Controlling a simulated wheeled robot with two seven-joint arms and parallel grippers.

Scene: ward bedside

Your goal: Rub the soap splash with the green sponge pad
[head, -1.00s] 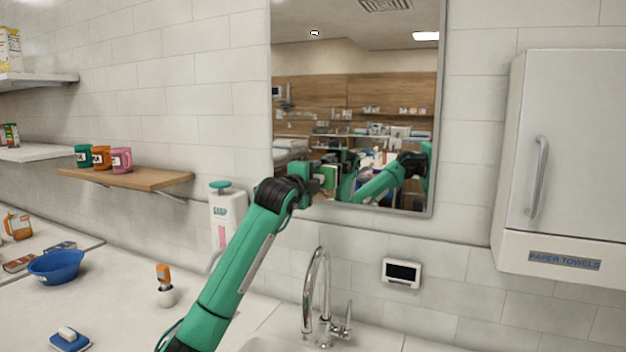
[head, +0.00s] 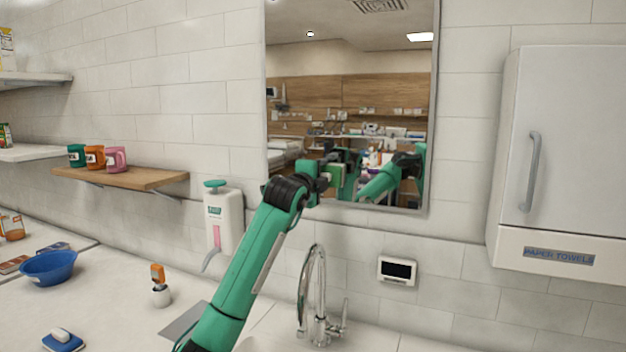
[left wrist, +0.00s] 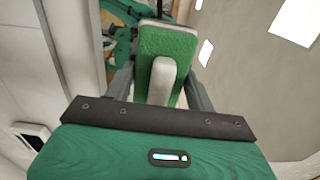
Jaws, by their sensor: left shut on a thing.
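My left gripper (head: 318,176) is raised in front of the lower part of the wall mirror (head: 350,65). It is shut on the green sponge pad (head: 337,174). In the left wrist view the pad (left wrist: 170,42) shows a green face and a pale grey grip, which sits between the fingers of the left gripper (left wrist: 162,85). Whether the pad touches the mirror glass cannot be told. I cannot make out the soap splash; my arm and the reflections cover part of the mirror. My right gripper is not in view.
A soap dispenser (head: 224,215) hangs left of the mirror, near my arm. A tap (head: 318,295) stands below it. A paper towel cabinet (head: 560,150) is at the right. A shelf (head: 140,179) holds mugs; a blue bowl (head: 48,266) is on the counter.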

